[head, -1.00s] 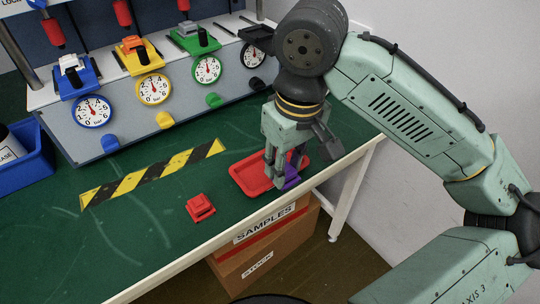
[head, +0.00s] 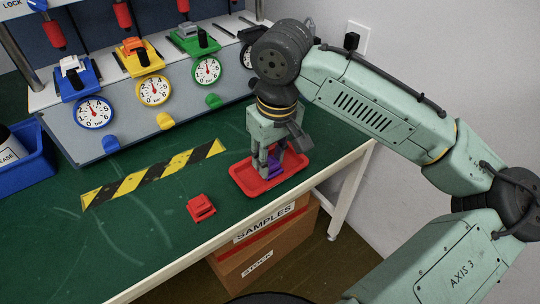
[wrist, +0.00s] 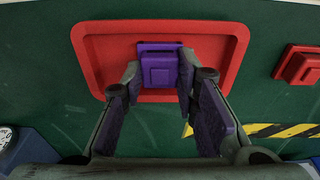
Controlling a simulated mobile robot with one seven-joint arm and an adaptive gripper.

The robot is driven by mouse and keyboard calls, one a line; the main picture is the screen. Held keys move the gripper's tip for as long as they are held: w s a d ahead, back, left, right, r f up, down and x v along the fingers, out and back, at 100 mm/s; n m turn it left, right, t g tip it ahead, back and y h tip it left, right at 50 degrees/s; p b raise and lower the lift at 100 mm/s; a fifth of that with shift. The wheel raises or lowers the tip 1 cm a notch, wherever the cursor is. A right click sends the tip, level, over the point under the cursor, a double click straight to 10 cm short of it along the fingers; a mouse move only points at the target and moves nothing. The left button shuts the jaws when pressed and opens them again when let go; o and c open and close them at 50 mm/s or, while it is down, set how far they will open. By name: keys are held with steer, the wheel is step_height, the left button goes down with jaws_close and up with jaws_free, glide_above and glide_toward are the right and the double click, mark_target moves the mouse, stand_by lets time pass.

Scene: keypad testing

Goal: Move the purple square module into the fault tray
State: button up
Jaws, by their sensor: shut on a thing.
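The purple square module (wrist: 158,66) is between the fingertips of my gripper (wrist: 158,84), which is shut on it. In the wrist view the module shows against the floor of the red fault tray (wrist: 92,50), inside its rim. In the head view my gripper (head: 268,165) points down into the tray (head: 299,164), and the module (head: 272,172) is partly hidden by the fingers. I cannot tell whether the module touches the tray floor.
A red module (head: 200,207) lies on the green bench left of the tray; it also shows in the wrist view (wrist: 300,66). A yellow-black stripe (head: 150,174) marks the bench. The gauge panel (head: 130,130) stands behind. The bench's front edge is close to the tray.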

mark_target(274, 167)
steer(key=o, duration=1.1)
steer(key=shift+f, duration=0.1)
steer(key=r, duration=0.8)
steer(key=s+d+r, duration=0.1)
steer(key=r, duration=0.3)
steer(key=shift+s+r, duration=0.1)
steer(key=shift+r, duration=0.05)
